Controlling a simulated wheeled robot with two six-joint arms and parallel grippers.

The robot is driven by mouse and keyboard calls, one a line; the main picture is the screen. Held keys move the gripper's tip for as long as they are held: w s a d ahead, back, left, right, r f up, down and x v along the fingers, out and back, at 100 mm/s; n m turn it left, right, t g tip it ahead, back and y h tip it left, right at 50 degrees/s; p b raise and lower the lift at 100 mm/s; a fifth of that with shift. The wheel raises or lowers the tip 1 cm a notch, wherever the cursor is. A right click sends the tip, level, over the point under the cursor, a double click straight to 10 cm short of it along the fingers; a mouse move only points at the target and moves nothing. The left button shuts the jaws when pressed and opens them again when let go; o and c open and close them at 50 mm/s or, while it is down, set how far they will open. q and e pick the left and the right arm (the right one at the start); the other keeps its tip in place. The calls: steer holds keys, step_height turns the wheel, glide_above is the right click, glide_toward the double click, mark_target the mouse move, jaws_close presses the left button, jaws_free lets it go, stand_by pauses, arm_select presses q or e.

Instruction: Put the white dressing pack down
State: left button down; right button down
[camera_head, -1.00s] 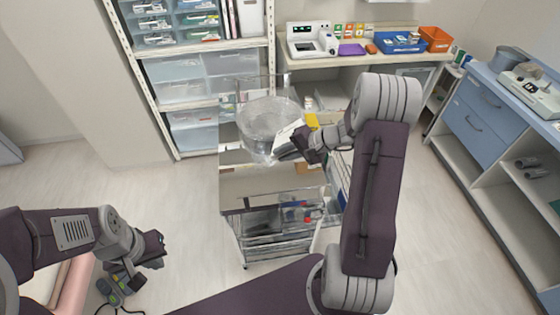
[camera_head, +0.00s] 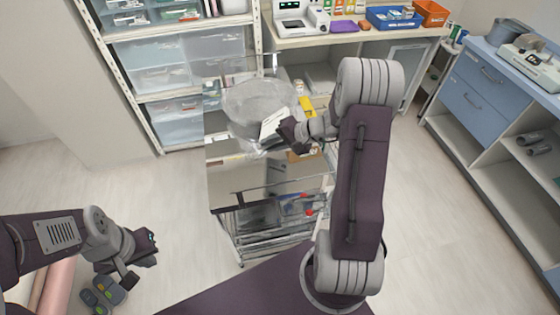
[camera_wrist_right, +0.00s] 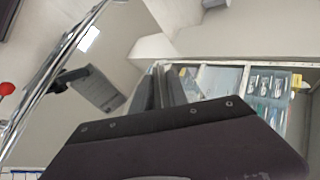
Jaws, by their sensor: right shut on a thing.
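The white dressing pack (camera_head: 273,122) is in my right gripper (camera_head: 282,134), which is shut on it. It is tilted, over the steel trolley's top (camera_head: 228,180), just in front of a large round basin (camera_head: 245,98). In the head view I cannot tell whether the pack touches the trolley or basin. In the right wrist view the gripper's fingers (camera_wrist_right: 166,90) show, but the pack is not clearly visible there. My left gripper (camera_head: 142,268) is low at the left, away from the trolley; its jaw opening is unclear.
A yellow item (camera_head: 307,106) stands right of the basin. Shelves with clear drawers (camera_head: 216,58) are behind at the left. A counter with a blue tray (camera_head: 394,18) is at the back, and a blue cabinet (camera_head: 478,98) at the right. The trolley's front top looks bare.

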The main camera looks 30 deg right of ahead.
step_height(320, 180, down, 9)
steer(key=b, duration=0.5)
steer(key=shift+b, duration=0.3)
steer(key=shift+s+f+b, duration=0.15)
steer(key=shift+f+b, duration=0.15)
steer(key=shift+b, duration=0.3)
